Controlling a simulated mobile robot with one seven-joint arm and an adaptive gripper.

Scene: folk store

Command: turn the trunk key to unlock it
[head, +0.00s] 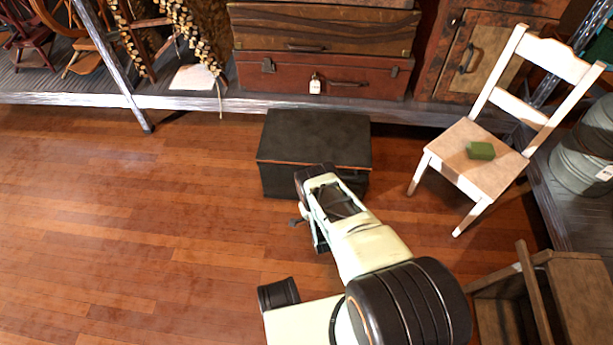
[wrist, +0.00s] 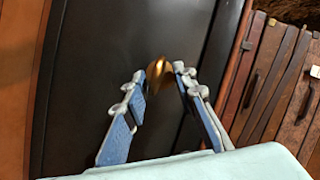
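The trunk (head: 315,135) is a dark, closed box on the wooden floor in the middle of the head view. Its dark face fills much of the wrist view (wrist: 85,75). A small gold-coloured piece, seemingly the key (wrist: 158,72), stands at that face. My gripper (wrist: 161,80) is open in front of the trunk, with one finger on each side of the gold piece. The right fingertip looks very close to it; I cannot tell if it touches. A gap shows at the left fingertip. In the head view my arm hides the trunk's front right part and the key.
A wooden piece of furniture (head: 570,290) is at the lower right. The floor to the left is clear.

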